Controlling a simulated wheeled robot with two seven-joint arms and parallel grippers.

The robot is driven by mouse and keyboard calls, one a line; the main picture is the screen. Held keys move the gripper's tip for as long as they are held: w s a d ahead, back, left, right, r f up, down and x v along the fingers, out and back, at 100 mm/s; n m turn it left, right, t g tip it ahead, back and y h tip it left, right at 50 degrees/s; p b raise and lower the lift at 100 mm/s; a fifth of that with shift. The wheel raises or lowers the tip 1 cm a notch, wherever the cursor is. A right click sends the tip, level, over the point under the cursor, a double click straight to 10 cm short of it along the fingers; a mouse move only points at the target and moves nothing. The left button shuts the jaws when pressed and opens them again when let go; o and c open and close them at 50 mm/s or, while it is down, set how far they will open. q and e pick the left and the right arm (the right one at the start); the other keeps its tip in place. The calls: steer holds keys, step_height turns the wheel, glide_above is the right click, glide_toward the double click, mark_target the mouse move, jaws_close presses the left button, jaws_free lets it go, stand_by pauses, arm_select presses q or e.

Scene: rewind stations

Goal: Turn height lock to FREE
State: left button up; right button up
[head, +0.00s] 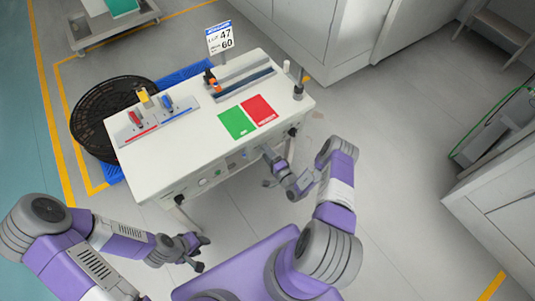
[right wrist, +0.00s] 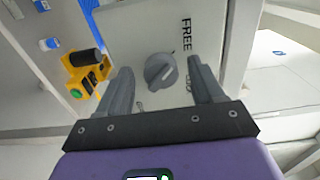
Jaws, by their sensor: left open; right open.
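The height lock is a round grey knob (right wrist: 160,72) with a raised ridge, on a pale panel (right wrist: 150,25) in the right wrist view. The word FREE is printed sideways beyond it, towards the top right. The ridge lies at a slant; I cannot tell which end points. My right gripper (right wrist: 158,68) is open, with one finger on each side of the knob; contact is not clear. In the head view my right gripper (head: 269,170) is at the table's front face and hides the knob. My left gripper (head: 197,251) is open and empty, in front of the table's left end.
The white table (head: 200,140) carries a green sheet (head: 237,123), a red sheet (head: 259,110), rails and small fixtures. A yellow box with a green button (right wrist: 85,75) is left of my right gripper. A black round basket (head: 90,125) stands left. Floor to the right is clear.

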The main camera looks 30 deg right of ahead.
steer(key=s, duration=0.7)
steer(key=shift+s+d+p, duration=0.25)
steer(key=shift+s+p, duration=0.05)
steer(key=shift+p, duration=0.15)
